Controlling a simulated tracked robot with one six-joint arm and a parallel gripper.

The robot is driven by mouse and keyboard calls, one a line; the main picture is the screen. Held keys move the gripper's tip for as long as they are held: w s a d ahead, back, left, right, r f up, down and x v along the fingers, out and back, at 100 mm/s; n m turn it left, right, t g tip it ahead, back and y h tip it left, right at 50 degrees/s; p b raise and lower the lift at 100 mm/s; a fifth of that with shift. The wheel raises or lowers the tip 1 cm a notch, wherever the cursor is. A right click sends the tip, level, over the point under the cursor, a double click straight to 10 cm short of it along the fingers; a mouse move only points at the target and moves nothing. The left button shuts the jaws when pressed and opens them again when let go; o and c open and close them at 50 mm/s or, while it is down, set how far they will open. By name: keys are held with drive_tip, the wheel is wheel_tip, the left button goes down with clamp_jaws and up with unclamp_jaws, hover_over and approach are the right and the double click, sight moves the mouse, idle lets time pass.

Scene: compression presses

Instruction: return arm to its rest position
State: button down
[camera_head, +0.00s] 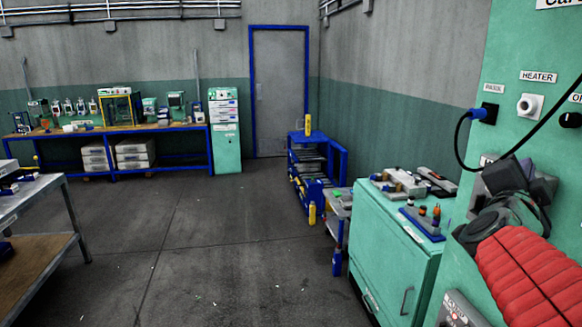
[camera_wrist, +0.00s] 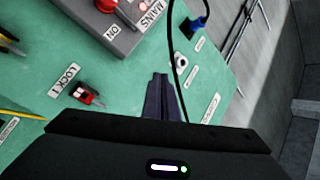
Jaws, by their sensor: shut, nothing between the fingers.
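My gripper (camera_wrist: 160,93) shows in the wrist view as two dark fingers pressed together, pointing up the picture with nothing between them. Behind them is the green machine panel (camera_wrist: 135,75); I cannot tell the exact gap between fingertips and panel. In the head view, the red ribbed sleeve and dark grey links at the lower right appear to be my arm, beside the green machine (camera_head: 530,45). The fingers cannot be made out clearly there.
The panel carries a grey mains box (camera_wrist: 118,30), a red-and-black lock (camera_wrist: 88,96), a blue plug (camera_wrist: 197,24) with a hanging black cable, and a white heater knob (camera_head: 529,106). A green cabinet (camera_head: 385,235) with tools stands left of my arm. The central floor is open.

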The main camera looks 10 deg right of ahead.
drive_tip(key=w+a+f+n+y, duration=0.1)
drive_tip(key=a+f+n+y, duration=0.35)
drive_tip(key=a, duration=0.35)
drive_tip(key=w+a+f+n+t+y, duration=0.15)
drive_tip(key=a+f+n+y, duration=0.3)
drive_tip(key=a, duration=0.45)
drive_tip(key=w+a+f+n+g+y, duration=0.1)
drive_tip(key=w+a+f+n+y, duration=0.1)
drive_tip(key=a+f+n+y, duration=0.45)
drive_tip(key=s+a+f+n+g, duration=0.5)
drive_tip(key=s+a+f+g, duration=0.2)
drive_tip(key=s+a+f, duration=0.5)
drive_tip(key=s+f, duration=0.1)
drive_tip(key=s, duration=0.3)
drive_tip(key=shift+n, duration=0.35)
drive_tip(key=shift+a, duration=0.1)
